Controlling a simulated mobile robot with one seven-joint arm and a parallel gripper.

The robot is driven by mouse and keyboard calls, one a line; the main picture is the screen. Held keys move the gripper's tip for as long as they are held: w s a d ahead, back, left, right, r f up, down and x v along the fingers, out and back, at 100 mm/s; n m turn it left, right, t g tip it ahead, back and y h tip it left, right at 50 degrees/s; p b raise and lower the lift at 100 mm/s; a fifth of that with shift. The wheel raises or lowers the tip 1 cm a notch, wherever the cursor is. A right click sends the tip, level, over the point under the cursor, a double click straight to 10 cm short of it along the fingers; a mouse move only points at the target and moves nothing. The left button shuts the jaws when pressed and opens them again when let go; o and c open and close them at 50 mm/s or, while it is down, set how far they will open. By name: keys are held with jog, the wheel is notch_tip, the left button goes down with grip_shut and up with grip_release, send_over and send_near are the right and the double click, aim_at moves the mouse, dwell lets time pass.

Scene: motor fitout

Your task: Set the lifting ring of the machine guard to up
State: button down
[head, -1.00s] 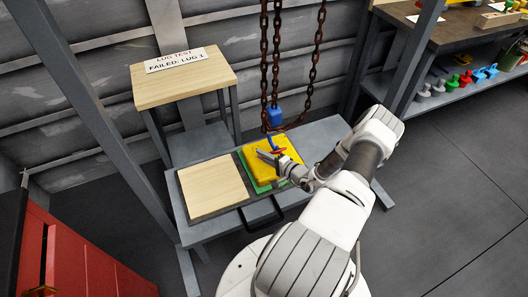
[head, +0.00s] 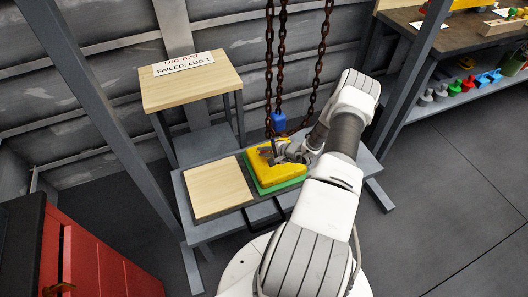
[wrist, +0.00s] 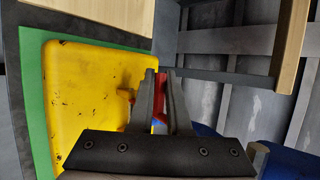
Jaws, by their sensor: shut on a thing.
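The machine guard (head: 262,175) is a yellow block lying on a green plate on the grey bench; its worn yellow face (wrist: 85,90) fills the left of the wrist view. My gripper (head: 266,151) is over the guard's back part. In the wrist view my gripper (wrist: 158,76) has its two fingers close together on a red part, which I take to be the lifting ring (wrist: 160,92). A bit of blue shows below the red, between the fingers. Most of the ring is hidden by the fingers, so its exact tilt cannot be told.
Rusty chains (head: 269,70) with a blue block (head: 278,121) hang just behind the guard. A pale wooden board (head: 217,188) lies left of it. A wooden stand (head: 195,88) with a "LUG TEST FAILED: LUG 1" sign stands behind. A red cabinet (head: 85,265) is at the lower left.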

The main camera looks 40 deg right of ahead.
jog(key=c, duration=0.9)
grip_release()
jog(key=shift+r, duration=0.1)
jog(key=p+v, duration=0.2)
jog(key=v, duration=1.5)
jog(key=shift+s, duration=0.15)
